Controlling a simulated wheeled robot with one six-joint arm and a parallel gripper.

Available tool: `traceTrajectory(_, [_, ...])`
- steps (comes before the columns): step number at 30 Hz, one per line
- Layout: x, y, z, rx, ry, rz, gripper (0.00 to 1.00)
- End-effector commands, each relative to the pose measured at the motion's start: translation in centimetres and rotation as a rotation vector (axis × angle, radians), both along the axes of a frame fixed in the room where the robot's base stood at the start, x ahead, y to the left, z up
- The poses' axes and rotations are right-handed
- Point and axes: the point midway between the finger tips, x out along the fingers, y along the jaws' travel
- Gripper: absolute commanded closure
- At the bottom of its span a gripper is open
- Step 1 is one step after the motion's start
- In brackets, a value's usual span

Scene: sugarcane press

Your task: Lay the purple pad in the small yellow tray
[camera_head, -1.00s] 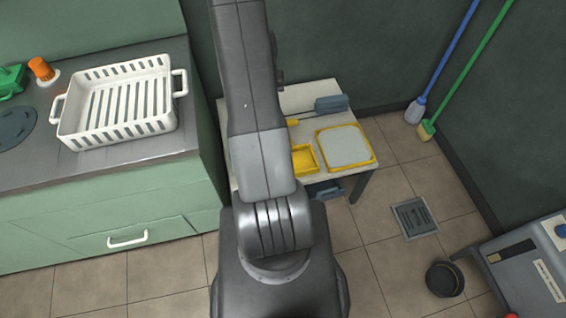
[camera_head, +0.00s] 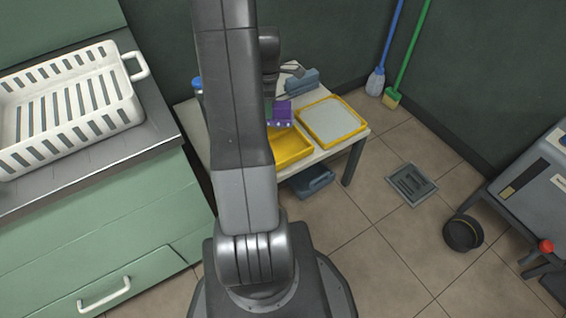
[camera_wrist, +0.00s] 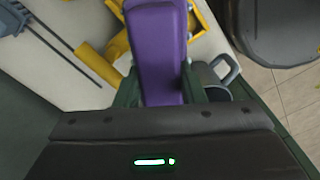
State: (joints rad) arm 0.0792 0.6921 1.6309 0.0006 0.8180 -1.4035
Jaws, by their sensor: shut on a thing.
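The purple pad (camera_head: 281,115) shows just right of my arm in the head view, above or behind the far edge of the small yellow tray (camera_head: 291,147). In the wrist view the pad (camera_wrist: 158,45) sticks out beyond my gripper (camera_wrist: 157,82), whose two dark green fingers are shut on its sides. The small yellow tray stands on the pale table, its left part hidden by my arm; its visible floor looks empty. My arm hides most of the gripper in the head view. I cannot tell whether the pad touches the tray.
A larger yellow-rimmed tray (camera_head: 333,121) with a pale inside stands to the right. A blue-grey object (camera_head: 302,80) lies behind it. A white basket (camera_head: 65,105) sits on the green counter at left. A black pan (camera_head: 463,233) and a floor drain (camera_head: 411,183) are at right.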

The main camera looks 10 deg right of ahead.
Motion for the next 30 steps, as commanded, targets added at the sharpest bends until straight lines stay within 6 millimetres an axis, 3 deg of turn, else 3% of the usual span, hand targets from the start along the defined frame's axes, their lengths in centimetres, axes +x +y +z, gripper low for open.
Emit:
traceTrajectory(1, [-0.2,-0.7,-2.0,-0.001,-0.002,0.068,0.82])
traceTrajectory(3, [-0.4,-1.5,-2.9,-0.001,-0.003,0.178,0.82])
traceTrajectory(12, [-1.5,-3.9,-5.2,0.0,-0.001,0.523,0.82])
traceTrajectory(19, [-1.7,-4.3,-6.4,0.001,0.001,0.597,0.82])
traceTrajectory(27, [-1.7,-4.3,-11.1,0.001,0.001,0.596,0.82])
traceTrajectory(30, [-1.7,-4.3,-12.0,0.0,0.001,0.596,0.82])
